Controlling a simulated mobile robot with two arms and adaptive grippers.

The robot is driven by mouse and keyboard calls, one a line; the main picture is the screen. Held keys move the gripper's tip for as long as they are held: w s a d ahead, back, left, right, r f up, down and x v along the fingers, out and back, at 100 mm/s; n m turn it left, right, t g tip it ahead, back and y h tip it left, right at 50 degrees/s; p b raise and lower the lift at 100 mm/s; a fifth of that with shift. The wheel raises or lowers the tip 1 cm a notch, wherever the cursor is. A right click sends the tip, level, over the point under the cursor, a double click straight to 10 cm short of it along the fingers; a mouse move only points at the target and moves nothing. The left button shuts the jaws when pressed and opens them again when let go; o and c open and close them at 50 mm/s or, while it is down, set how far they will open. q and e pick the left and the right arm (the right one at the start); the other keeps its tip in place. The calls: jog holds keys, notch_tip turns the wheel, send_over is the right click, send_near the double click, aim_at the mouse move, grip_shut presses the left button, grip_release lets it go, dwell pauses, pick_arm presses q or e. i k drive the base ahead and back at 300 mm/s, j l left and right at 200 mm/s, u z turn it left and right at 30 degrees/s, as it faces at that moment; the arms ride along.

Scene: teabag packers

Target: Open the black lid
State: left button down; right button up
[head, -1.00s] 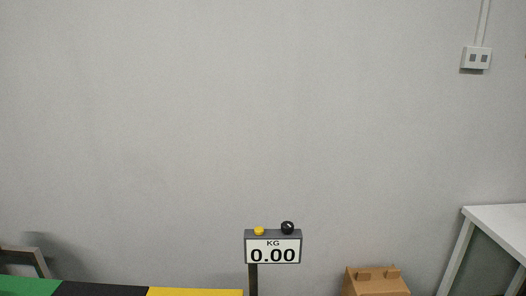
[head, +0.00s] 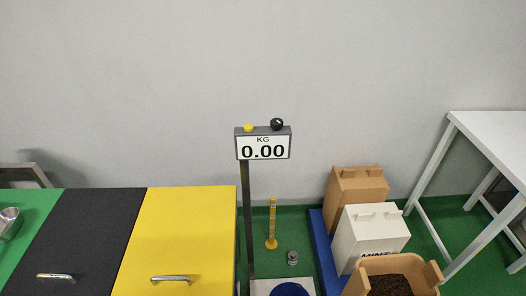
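The black lid (head: 85,235) lies flat and closed at the lower left of the head view. It sits between a green lid (head: 30,215) and a yellow lid (head: 185,235). A silver bar handle (head: 56,277) is on the black lid near its front edge. The yellow lid has a similar handle (head: 170,279). Neither of my grippers is in view.
A scale display (head: 263,148) reading 0.00 KG stands on a post right of the yellow lid. Boxes (head: 372,238) and a bin of dark material (head: 390,284) are at lower right. A white table (head: 492,150) stands far right. A metal scoop (head: 8,222) lies on the green lid.

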aim_at(80, 249)
jog(key=u, duration=1.5)
